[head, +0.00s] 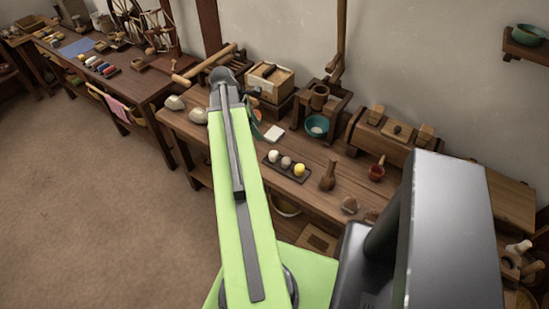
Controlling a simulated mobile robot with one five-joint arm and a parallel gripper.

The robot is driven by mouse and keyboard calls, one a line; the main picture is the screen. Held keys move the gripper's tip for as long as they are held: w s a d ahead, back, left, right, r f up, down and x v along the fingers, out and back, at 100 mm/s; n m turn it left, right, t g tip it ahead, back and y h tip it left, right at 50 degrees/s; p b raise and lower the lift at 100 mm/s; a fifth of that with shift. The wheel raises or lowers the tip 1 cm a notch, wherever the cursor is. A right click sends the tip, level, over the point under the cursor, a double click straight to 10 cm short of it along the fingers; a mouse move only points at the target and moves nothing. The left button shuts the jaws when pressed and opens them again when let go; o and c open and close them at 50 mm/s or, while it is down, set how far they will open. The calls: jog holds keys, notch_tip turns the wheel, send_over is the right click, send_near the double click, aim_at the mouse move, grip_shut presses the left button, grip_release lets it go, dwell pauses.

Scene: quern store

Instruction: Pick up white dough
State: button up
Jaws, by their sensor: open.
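The white dough looks to be the pale ball (273,156) at the left end of a small dark tray on the workbench, in the head view. A grey-brown ball (286,163) and a yellow ball (299,170) sit beside it in the same row. My green arm reaches up the picture, to the left of the tray, and its dark joint is over the back of the bench. My gripper's fingers cannot be made out; the arm hides that area. Nothing visible covers the white ball.
A brown bottle (328,176) stands right of the tray, with a red mortar (376,172) beyond. A teal bowl (317,125) and a white block (274,133) are behind. Pale lumps (186,108) lie at the bench's left. Open floor (90,200) lies left.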

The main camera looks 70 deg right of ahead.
jog(key=b, duration=1.1)
send_near(276, 157)
jog(key=shift+x, duration=1.05)
jog(key=shift+d+f, duration=0.15)
jog(key=shift+f, duration=0.05)
jog(key=shift+r, duration=0.1)
jog(key=b+x, duration=0.5)
grip_shut()
